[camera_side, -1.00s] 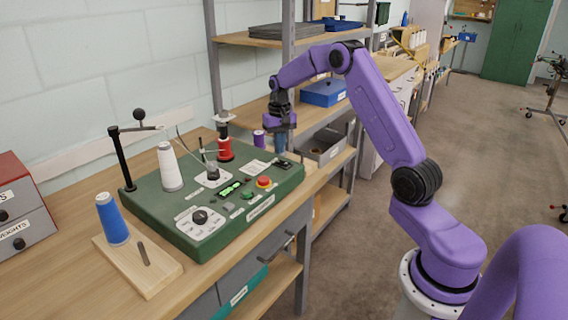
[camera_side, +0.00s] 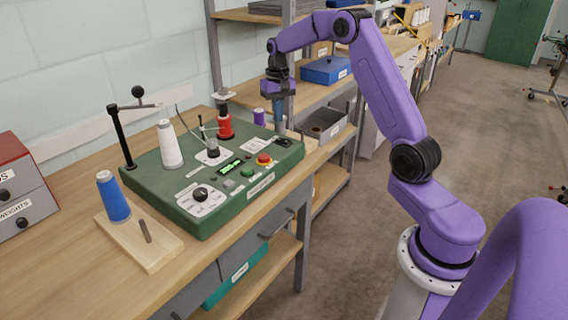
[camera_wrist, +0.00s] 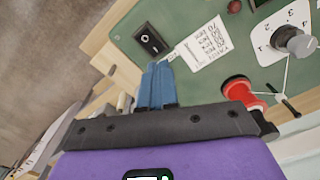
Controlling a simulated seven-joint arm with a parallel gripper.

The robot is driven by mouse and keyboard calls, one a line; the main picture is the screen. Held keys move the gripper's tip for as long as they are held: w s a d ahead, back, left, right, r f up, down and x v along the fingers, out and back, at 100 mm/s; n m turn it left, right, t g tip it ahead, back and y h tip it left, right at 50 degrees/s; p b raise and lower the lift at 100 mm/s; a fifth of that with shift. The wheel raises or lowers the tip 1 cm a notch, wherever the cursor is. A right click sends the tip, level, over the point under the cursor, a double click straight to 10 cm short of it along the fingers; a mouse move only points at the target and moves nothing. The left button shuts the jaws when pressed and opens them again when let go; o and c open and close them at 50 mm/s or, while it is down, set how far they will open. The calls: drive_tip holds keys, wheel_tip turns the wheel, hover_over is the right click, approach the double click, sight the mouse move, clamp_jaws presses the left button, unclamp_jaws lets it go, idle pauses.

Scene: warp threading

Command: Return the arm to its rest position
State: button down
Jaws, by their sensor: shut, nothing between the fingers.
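My gripper (camera_side: 278,118) hangs pointing down at the far right end of the green console (camera_side: 150,180). Its blue fingers are together with nothing between them. In the wrist view my gripper (camera_wrist: 157,68) also shows its fingers side by side, over the console's edge near a black rocker switch (camera_wrist: 151,39) and a printed label (camera_wrist: 206,45). The fingers look clear of the console, but the exact gap is hard to tell.
A red spool (camera_side: 225,125), a white cone (camera_side: 169,145) and a black thread post (camera_side: 121,136) stand on the console. A blue cone (camera_side: 113,197) stands on a wooden board (camera_side: 150,246). Shelves (camera_side: 318,86) with a blue box (camera_side: 326,70) lie behind my gripper.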

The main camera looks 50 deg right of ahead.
drive_tip(key=s+a+r+n, duration=0.2)
drive_tip(key=s+a+n, duration=0.3)
drive_tip(key=s+a, duration=0.5)
drive_tip(key=s+a+r+n, duration=0.3)
drive_tip(key=s+a+n, duration=0.15)
drive_tip(key=a, duration=0.95)
drive_tip(key=s+a+f+n, duration=0.1)
drive_tip(key=s+n, duration=0.8)
drive_tip(key=s, duration=1.5)
drive_tip(key=shift+f, duration=0.8)
